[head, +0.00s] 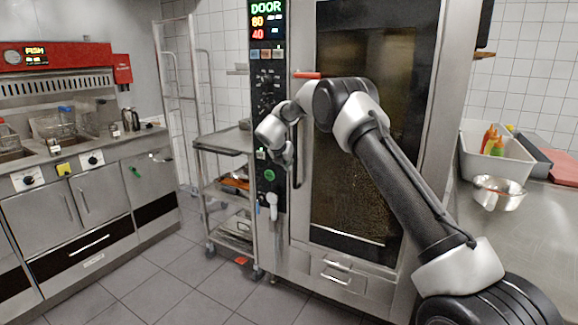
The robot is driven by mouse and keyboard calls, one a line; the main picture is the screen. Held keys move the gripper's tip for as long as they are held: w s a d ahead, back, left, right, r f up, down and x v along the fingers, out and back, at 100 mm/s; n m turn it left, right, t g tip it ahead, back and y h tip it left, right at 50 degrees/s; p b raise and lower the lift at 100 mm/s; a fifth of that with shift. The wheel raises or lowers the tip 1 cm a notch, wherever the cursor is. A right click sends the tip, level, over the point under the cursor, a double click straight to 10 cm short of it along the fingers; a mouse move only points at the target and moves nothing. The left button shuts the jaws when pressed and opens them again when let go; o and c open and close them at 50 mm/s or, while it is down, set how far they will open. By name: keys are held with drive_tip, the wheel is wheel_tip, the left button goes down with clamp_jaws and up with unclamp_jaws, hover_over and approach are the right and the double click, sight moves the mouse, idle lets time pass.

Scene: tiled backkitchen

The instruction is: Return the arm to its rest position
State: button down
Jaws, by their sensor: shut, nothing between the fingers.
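My arm rises from the bottom right of the head view, over the front of the tall oven (455,95). It bends at the top, and its wrist hangs in front of the oven's control panel and the left edge of the glass door (350,190). My gripper (287,158) is small and partly hidden by the wrist. It is shut and empty, close to the oven's upright door handle (300,165); I cannot tell whether it touches it. The oven door looks shut, and the panel display (267,22) reads DOOR, 80 and 40.
A steel trolley (222,142) with loaded lower shelves stands left of the oven. A fryer counter (80,190) lines the left wall. The tiled floor (170,280) is open at front left.

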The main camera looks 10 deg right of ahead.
drive_tip(key=s+a+r+n+t+y, duration=0.4)
drive_tip(key=a+n, duration=0.3)
drive_tip(key=n, duration=0.8)
drive_tip(key=s+r+n+g+y, duration=0.2)
drive_tip(key=s+n+y, duration=0.1)
drive_tip(key=s+n, duration=0.4)
drive_tip(key=s+r+n+g+y, duration=0.1)
drive_tip(key=s+r+n+y, duration=0.2)
drive_tip(key=s+n, duration=0.45)
drive_tip(key=s+d+r+n+g+h, duration=0.1)
drive_tip(key=s+d+n, duration=0.3)
drive_tip(key=s, duration=1.1)
drive_tip(key=s+d+r+n+g+h, duration=0.2)
drive_tip(key=s+d+r+n, duration=0.1)
drive_tip(key=s+d, duration=0.8)
drive_tip(key=s+d+r+n+g+h, duration=0.1)
drive_tip(key=s+d+n, duration=0.5)
drive_tip(key=s, duration=1.3)
drive_tip(key=shift+s+d+r+h, duration=0.15)
drive_tip(key=shift+d+r+h, duration=0.5)
drive_tip(key=shift+r, duration=0.2)
